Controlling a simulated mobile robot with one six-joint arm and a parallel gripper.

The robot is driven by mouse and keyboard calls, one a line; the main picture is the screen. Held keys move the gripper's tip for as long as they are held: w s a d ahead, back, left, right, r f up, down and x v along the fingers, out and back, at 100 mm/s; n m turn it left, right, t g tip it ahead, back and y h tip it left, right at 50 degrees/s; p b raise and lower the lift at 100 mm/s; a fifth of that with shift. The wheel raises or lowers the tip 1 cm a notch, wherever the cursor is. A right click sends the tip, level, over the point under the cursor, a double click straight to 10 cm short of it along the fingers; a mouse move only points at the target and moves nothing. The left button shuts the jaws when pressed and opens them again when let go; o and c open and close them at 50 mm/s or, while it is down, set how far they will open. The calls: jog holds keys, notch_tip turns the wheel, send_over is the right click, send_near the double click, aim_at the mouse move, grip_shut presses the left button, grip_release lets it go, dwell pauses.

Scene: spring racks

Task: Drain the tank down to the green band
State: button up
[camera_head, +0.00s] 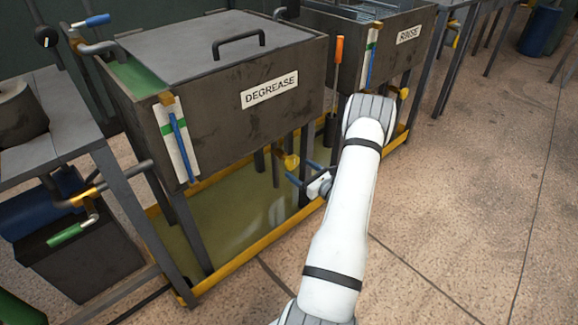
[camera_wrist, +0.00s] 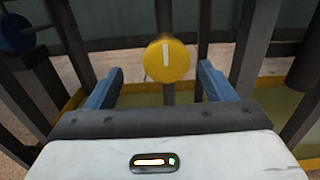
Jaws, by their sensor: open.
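The dark DEGREASE tank (camera_head: 225,85) stands on legs at centre left, with green liquid showing at its open left end. Its white gauge strip (camera_head: 185,160) carries a green band (camera_head: 167,129), and the blue column (camera_head: 180,140) reaches slightly above that band. A yellow knob (camera_head: 291,161) sits low at the tank's front right. My gripper (camera_head: 304,172) is open and empty, just below and right of that knob. In the wrist view, a yellow knob (camera_wrist: 166,60) with an upright white mark appears between and beyond the open blue fingers (camera_wrist: 160,85); contact is not visible.
The RINSE tank (camera_head: 385,50) stands behind, with its own gauge and yellow knob (camera_head: 403,92). A yellow-rimmed tray (camera_head: 240,258) with greenish liquid lies below. A bench (camera_head: 50,115) with pipes and handles is at left. Dark legs flank my gripper. Floor at right is clear.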

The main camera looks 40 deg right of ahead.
aim_at(294, 164)
jog(key=shift+w+d+f, duration=0.15)
jog(key=shift+d+f, duration=0.1)
jog(key=shift+f, duration=0.05)
jog(key=shift+w+a+r+b, duration=0.15)
jog(key=shift+w+b, duration=0.3)
jog(key=shift+w, duration=1.3)
jog(key=shift+w+a+f+b, duration=0.1)
jog(key=shift+w+b, duration=0.3)
jog(key=shift+w, duration=1.35)
jog(key=shift+h, duration=0.3)
jog(key=c, duration=1)
jog(key=shift+n+b, duration=0.3)
jog(key=shift+b, duration=0.1)
jog(key=n+b, duration=0.2)
jog(key=n, duration=0.1)
jog(key=shift+n+b, duration=0.3)
jog(key=shift+b, duration=0.1)
jog(key=shift+n+b, duration=1.7)
jog(key=shift+n, duration=0.5)
